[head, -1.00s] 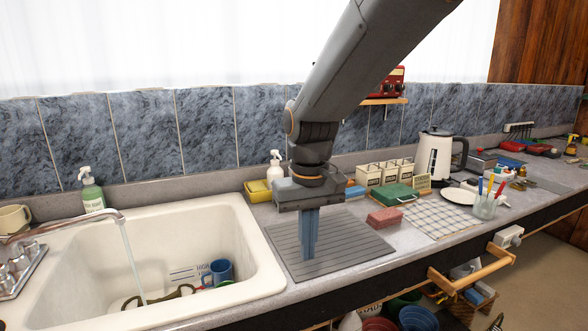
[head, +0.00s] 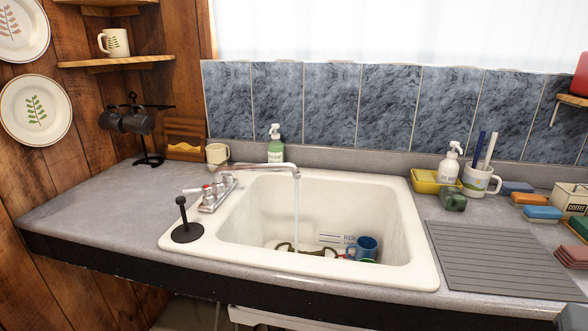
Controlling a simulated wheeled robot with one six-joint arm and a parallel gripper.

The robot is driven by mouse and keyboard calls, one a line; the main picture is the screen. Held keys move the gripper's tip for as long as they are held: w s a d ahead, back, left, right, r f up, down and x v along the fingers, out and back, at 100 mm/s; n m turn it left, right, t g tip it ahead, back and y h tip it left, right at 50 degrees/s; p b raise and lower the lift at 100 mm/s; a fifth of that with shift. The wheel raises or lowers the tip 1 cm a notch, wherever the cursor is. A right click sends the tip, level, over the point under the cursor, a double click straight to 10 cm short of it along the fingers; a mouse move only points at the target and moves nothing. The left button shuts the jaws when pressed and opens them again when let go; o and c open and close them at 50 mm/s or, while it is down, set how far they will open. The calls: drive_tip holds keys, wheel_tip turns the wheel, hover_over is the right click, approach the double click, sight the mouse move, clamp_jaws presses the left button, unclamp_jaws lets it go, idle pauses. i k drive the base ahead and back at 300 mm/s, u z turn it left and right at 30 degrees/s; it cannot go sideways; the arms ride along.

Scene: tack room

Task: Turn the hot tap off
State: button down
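The chrome tap (head: 250,166) stands at the left side of the white sink (head: 425,270). Its spout reaches over the basin, and a stream of water (head: 296,215) runs from it. The tap's handles (head: 212,190) sit on a metal base on the left rim, with a red mark on the nearer one. They are too small to tell how far each is turned. My gripper is not in view now.
A black upright stand (head: 187,232) with a round base is on the sink's front left corner, close to the handles. A blue mug (head: 366,248) lies in the basin. A green soap bottle (head: 275,148) and a cream mug (head: 217,153) stand behind. The left counter (head: 95,205) is mostly clear.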

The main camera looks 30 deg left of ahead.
sight(207, 190)
drive_tip(key=u, duration=2.15)
drive_tip(key=k, duration=1.3)
drive_tip(key=u, duration=0.7)
drive_tip(key=i, duration=1.2)
drive_tip(key=z, duration=0.2)
